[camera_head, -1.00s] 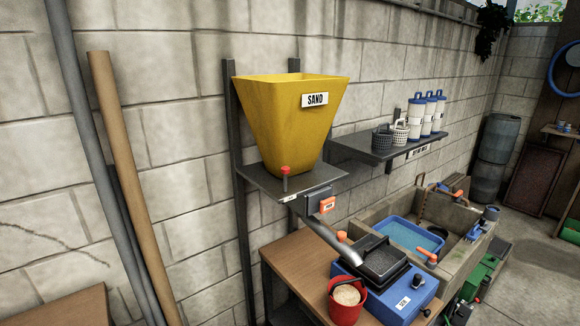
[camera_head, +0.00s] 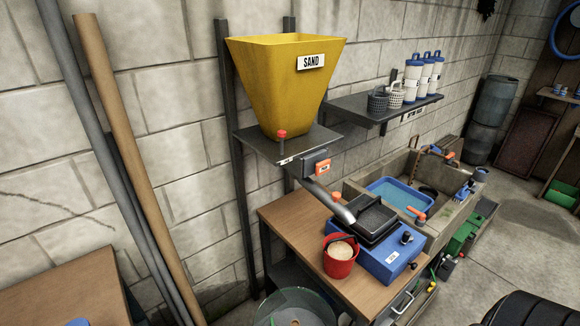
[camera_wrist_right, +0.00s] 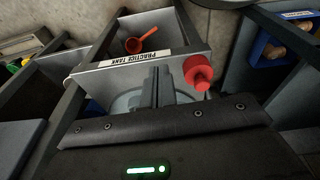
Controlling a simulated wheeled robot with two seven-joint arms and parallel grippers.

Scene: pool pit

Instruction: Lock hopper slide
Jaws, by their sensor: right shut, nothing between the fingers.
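The yellow sand hopper (camera_head: 285,85) stands on a dark metal shelf (camera_head: 318,141) on the wall. A red-knobbed pin (camera_head: 281,136) stands upright at the shelf's front left. A dark block with an orange-red tab (camera_head: 322,167), likely the slide, sits under the shelf's right side. A grey chute (camera_head: 330,201) slopes down from there toward a black tray. I cannot tell if the slide is locked. My right gripper (camera_wrist_right: 158,83) shows only in the right wrist view, shut and empty, away from the hopper. My left gripper is not in view.
Below the chute are a blue machine (camera_head: 392,259) and a red sand bucket (camera_head: 340,256) on a wooden bench (camera_head: 285,220). The right wrist view shows a grey bin labelled practice tank (camera_wrist_right: 185,30), a red ladle (camera_wrist_right: 142,40) and a red knob (camera_wrist_right: 198,73).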

